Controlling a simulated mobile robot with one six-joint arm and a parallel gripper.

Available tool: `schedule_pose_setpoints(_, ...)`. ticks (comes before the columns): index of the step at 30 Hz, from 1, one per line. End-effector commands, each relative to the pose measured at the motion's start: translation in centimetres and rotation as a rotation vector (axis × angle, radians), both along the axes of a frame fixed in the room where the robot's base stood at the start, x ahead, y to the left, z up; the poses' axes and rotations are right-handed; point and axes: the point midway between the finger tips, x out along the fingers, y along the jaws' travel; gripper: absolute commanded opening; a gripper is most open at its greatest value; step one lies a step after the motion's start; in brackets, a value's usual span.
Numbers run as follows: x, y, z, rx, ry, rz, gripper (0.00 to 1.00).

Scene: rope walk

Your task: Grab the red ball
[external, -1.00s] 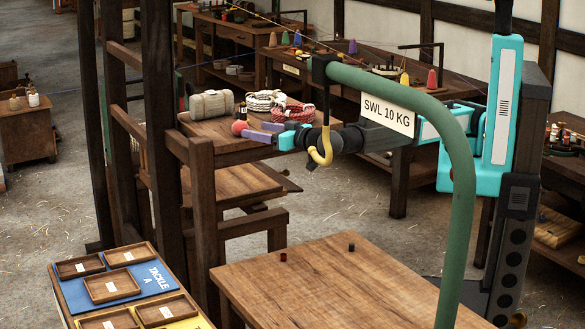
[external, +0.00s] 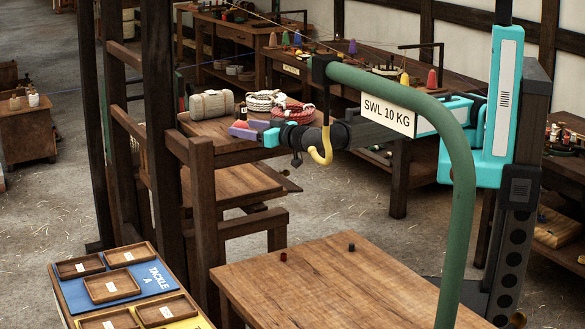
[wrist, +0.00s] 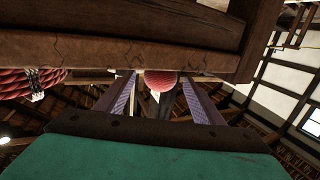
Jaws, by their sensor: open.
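The red ball (wrist: 160,80) shows in the wrist view between the far ends of my two purple fingers. Part of it is hidden behind the wooden edge in that view. In the external view only a small bit of red shows among the fingers, at the near edge of the raised wooden shelf (external: 228,147). My gripper (external: 241,131) is open, with its fingers at the shelf's left front part, level with the ball. I cannot tell whether either finger touches the ball.
A red-and-white rope coil (external: 293,112) and a white coil (external: 262,101) lie behind my gripper. A rolled beige bundle (external: 211,104) and a dark bottle stand close by. A yellow hook (external: 322,150) on a green crane arm (external: 440,115) hangs in front of my arm. Wooden posts (external: 160,120) rise at left.

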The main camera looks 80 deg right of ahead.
Motion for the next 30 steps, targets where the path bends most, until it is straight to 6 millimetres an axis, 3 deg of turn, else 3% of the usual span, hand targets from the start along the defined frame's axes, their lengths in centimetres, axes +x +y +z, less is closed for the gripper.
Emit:
schedule_pose_setpoints(11, -0.03, 0.01, 0.01, 0.000, 0.000, 0.000, 0.60)
schedule_pose_setpoints(18, -0.03, 0.00, 0.02, 0.000, 0.000, 0.000, 0.20)
schedule_pose_setpoints(19, -0.03, 0.00, 0.02, 0.000, 0.000, 0.000, 0.18)
schedule_pose_setpoints(30, -0.02, 0.01, 0.08, 0.000, 0.000, 0.000, 0.18)
